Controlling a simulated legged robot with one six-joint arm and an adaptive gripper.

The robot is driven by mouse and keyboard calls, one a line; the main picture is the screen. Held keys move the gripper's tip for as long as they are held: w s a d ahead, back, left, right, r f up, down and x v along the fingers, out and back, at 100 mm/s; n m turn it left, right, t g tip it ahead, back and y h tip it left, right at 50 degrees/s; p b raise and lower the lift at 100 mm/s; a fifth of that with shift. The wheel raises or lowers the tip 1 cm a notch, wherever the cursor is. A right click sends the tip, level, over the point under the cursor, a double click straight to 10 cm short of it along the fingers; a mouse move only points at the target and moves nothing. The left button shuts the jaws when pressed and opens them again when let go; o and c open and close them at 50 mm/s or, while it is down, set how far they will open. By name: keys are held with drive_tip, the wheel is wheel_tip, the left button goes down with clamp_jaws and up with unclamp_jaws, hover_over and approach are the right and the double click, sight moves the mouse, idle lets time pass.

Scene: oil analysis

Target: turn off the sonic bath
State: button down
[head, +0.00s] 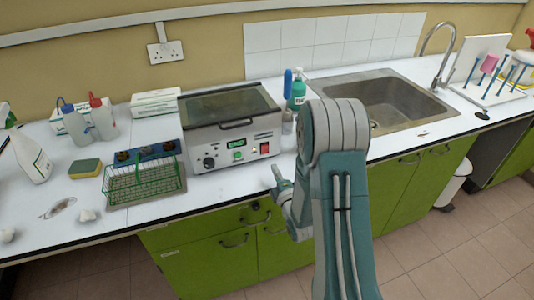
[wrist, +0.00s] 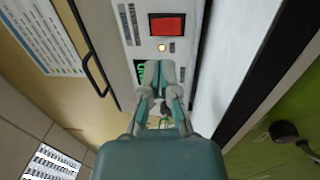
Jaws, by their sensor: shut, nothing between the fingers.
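The sonic bath (head: 228,125) is a grey box with a dark lid and handle, standing on the white counter. Its front panel has a dark knob (head: 208,162), a lit green display (head: 237,155) and a red switch (head: 264,148). My gripper (wrist: 161,75) is shut and empty, in front of the panel and partly covering the green display. In the head view my gripper (head: 277,176) is in front of the bath, at the counter's front edge.
A green wire rack (head: 143,180) stands left of the bath, with a sponge (head: 85,168) and squeeze bottles farther left. A green bottle (head: 297,93) stands behind my arm. A sink (head: 385,100) is to the right. Green cupboards (head: 215,255) are below the counter.

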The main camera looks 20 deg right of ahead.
sight(265, 148)
drive_tip(key=w, duration=0.5)
drive_tip(key=w+r, duration=0.1)
drive_tip(key=w, duration=0.1)
drive_tip(key=shift+w, duration=0.25)
drive_tip(key=shift+w+r, duration=0.1)
drive_tip(key=shift+w, duration=0.1)
